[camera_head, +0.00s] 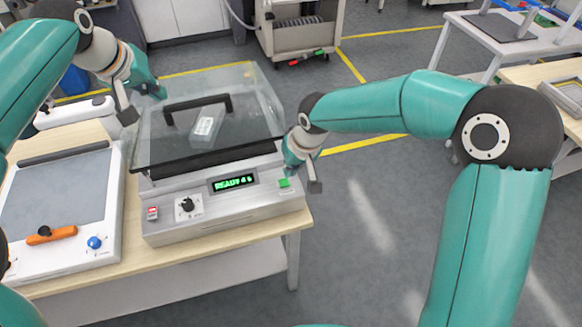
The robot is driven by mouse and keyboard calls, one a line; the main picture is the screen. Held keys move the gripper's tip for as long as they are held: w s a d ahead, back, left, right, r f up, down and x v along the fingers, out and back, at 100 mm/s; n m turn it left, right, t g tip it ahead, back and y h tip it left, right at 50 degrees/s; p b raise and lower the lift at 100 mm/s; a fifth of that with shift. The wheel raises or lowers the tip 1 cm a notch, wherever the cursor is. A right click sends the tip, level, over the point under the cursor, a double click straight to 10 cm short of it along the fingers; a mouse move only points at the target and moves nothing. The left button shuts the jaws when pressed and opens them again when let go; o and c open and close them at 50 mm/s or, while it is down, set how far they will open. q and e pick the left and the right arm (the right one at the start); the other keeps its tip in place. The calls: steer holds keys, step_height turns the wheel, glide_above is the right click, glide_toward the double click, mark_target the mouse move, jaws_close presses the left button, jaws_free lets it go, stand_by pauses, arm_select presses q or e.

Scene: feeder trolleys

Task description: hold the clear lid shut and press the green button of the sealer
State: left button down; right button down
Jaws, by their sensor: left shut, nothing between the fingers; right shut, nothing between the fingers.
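The sealer (220,211) stands on a wooden-topped table. Its clear lid (247,105) has a dark handle (197,107) and lies over the chamber; I cannot tell whether it is fully down. A pale labelled packet (204,127) shows through it. The green button (283,183) is at the right end of the front panel, by the lit green display (233,182), which starts with "READY". My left gripper (127,116) is shut and empty at the lid's left side; contact is unclear. My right gripper (315,186) is shut and empty, just right of the green button, seemingly apart from it.
A black knob (187,205) and a red switch (152,213) sit on the panel's left. A flat grey-topped device (60,190) with an orange handle (51,235) stands left of the sealer. A trolley (300,35) is behind. Open floor lies to the right.

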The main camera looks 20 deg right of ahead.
mark_target(175, 105)
arm_select(q)
steer(key=shift+f, duration=0.15)
steer(key=shift+x, duration=2.4)
